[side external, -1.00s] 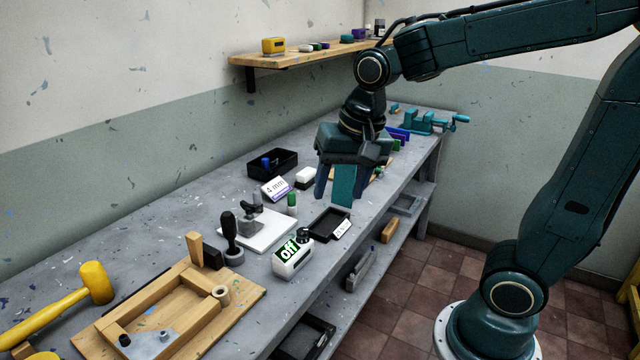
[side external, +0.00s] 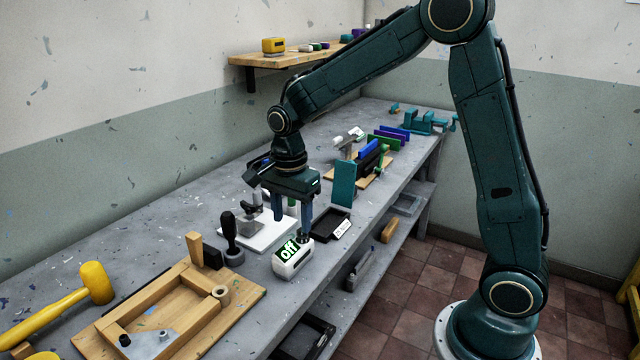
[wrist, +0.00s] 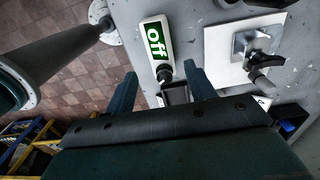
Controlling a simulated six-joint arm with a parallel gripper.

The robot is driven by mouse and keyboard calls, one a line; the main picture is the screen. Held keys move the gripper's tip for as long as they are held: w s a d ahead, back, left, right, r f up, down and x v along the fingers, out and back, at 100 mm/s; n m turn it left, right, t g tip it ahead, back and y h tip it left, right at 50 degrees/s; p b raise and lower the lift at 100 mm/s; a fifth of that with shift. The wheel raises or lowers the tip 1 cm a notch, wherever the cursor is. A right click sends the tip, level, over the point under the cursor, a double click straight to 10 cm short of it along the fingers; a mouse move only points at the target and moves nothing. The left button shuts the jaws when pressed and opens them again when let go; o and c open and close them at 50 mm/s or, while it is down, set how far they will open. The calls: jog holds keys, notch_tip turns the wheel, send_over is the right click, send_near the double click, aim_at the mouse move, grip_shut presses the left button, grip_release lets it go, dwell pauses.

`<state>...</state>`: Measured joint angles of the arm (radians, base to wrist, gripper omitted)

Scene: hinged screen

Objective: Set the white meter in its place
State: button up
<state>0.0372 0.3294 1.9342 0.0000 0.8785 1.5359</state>
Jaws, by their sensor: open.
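The white meter (side external: 291,262) stands on the grey bench near its front edge, with a green display reading "off" and a dark knob at one end. It also shows in the wrist view (wrist: 155,43), just beyond my fingertips. My gripper (side external: 291,228) is open and empty, pointing down just above and behind the meter. In the wrist view its two fingers (wrist: 162,88) are spread, with the meter's dark knob near the gap between them. A teal upright panel (side external: 343,184) stands behind a shallow black tray (side external: 329,224) with a white label, right of the meter.
A white plate with a grey clamp (side external: 258,232) lies left of the gripper. A black-handled tool (side external: 230,238), a wooden frame (side external: 165,312) and a yellow mallet (side external: 95,283) are nearer left. Coloured panels (side external: 372,157) stand farther back. A wooden shelf (side external: 290,59) is on the wall.

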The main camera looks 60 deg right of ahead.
aim_at(293, 245)
jog(key=shift+f, duration=0.15)
jog(key=shift+f, duration=3.8)
jog(key=c, duration=0.8)
jog(key=shift+r, duration=2.05)
jog(key=shift+d, duration=0.1)
jog(key=shift+w+d+r, duration=0.1)
jog(key=shift+w+d, duration=0.1)
jog(key=shift+d, duration=0.35)
jog(key=d+r, duration=0.1)
jog(key=d, duration=0.4)
jog(key=d+r, duration=0.1)
jog(key=d, duration=0.4)
jog(key=d+r, duration=0.1)
jog(key=d, duration=0.4)
jog(key=shift+w+d+r, duration=0.1)
jog(key=shift+w+d, duration=0.05)
jog(key=shift+w, duration=0.15)
